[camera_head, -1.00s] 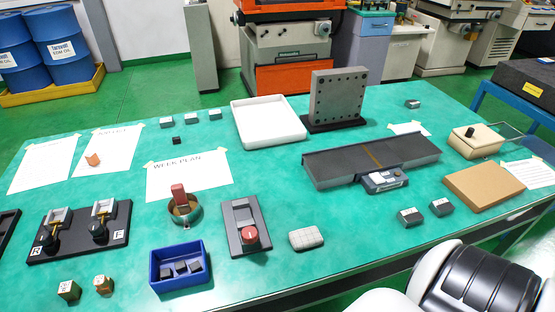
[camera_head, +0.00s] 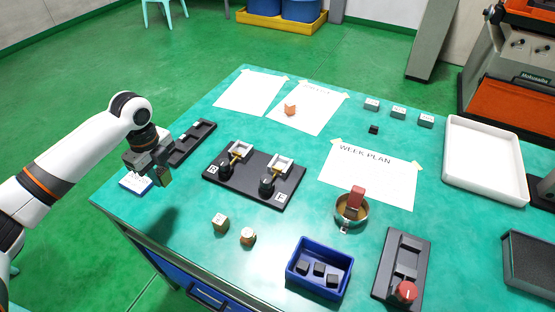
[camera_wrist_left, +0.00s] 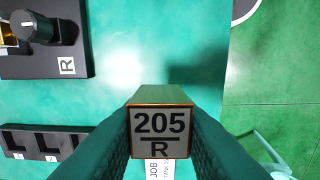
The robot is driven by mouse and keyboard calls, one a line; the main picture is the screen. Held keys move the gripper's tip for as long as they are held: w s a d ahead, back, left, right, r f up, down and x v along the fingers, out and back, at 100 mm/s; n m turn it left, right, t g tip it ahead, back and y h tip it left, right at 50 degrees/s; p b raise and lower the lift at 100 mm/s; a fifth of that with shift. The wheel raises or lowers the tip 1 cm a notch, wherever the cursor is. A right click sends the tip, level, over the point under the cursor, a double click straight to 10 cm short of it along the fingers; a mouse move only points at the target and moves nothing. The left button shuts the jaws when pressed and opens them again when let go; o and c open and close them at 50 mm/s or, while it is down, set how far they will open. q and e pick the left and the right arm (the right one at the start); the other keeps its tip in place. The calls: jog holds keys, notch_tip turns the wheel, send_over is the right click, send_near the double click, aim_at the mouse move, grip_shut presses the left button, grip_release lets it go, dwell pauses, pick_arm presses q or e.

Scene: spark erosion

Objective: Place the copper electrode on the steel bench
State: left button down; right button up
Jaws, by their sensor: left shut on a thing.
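My left gripper (camera_head: 153,172) is shut on a block labelled "205 R" (camera_wrist_left: 160,130), with copper-coloured edges, which I take as the copper electrode. In the head view the held block (camera_head: 164,177) hangs above the left end of the bench; its shadow falls on the green top. In the left wrist view the fingers (camera_wrist_left: 160,125) press its two sides, and the label faces the camera. The bench (camera_head: 300,220) has a green top. Two similar small blocks, one at left (camera_head: 220,222) and one at right (camera_head: 248,237), stand near its front edge. My right gripper is out of view.
A black slotted rack (camera_head: 193,143) and a white-topped blue item (camera_head: 135,183) are near the gripper. A black base with two holders (camera_head: 253,182), a blue bin (camera_head: 319,268), a round dish (camera_head: 351,212) and a white tray (camera_head: 487,160) stand further right. Bare top lies around the two small blocks.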

aim_at(175, 204)
pick_arm(q)
notch_tip(175, 204, down, 2)
jog(key=shift+s+f, duration=0.1)
jog(key=shift+s, duration=0.05)
jog(key=f, duration=0.3)
jog(key=shift+w+f, duration=0.2)
jog(key=shift+f, duration=0.5)
jog(key=shift+f+p, duration=0.3)
jog(key=shift+f, duration=0.05)
notch_tip(175, 204, down, 3)
jog(key=shift+r, duration=0.15)
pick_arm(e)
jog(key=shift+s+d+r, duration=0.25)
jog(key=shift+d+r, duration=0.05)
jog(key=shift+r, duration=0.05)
pick_arm(q)
jog(key=c, duration=1.1)
grip_release()
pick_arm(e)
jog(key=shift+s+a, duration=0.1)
